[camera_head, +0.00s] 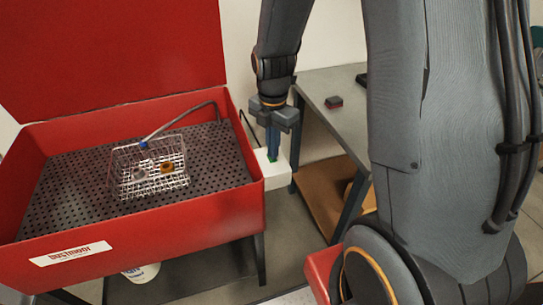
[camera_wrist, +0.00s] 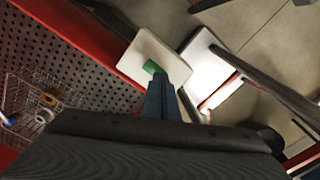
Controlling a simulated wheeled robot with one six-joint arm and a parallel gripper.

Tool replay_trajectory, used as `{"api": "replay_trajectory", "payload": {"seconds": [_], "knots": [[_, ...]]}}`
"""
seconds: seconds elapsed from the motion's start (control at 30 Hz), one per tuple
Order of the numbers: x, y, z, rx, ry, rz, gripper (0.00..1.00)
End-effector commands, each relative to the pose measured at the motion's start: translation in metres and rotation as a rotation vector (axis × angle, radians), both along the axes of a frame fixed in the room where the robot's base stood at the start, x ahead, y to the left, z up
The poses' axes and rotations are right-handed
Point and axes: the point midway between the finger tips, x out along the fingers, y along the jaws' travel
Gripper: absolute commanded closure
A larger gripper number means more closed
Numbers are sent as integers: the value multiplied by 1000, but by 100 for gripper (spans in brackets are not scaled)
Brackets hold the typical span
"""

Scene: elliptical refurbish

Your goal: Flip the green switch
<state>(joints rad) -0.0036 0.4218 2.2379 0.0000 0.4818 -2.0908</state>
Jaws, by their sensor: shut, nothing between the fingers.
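The green switch (camera_head: 272,158) sits on a white box (camera_head: 276,176) at the right side of the red parts washer. In the wrist view the green switch (camera_wrist: 152,67) shows on the white box's face (camera_wrist: 148,52), partly hidden by my fingers. My gripper (camera_head: 272,152) points down with its blue fingers shut and empty. The fingertips are right at the switch; I cannot tell whether they touch it. In the wrist view my gripper's fingertips (camera_wrist: 158,80) overlap the switch's lower edge.
The red washer (camera_head: 240,215) has its lid up. Inside, a wire basket (camera_head: 125,175) holds small parts on a perforated tray, with a hose (camera_head: 180,118) above. A grey workbench (camera_head: 345,120) with a small dark red block (camera_head: 334,102) stands behind and right of the white box.

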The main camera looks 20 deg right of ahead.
Motion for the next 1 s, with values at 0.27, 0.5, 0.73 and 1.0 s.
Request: {"api": "replay_trajectory", "payload": {"seconds": [0.27,0.5,0.73,1.0], "knots": [[0,0,-2,0,0,0,100],[0,0,-5,0,0,0,100],[0,0,-8,0,0,0,100],[0,0,-12,0,0,0,100]]}}
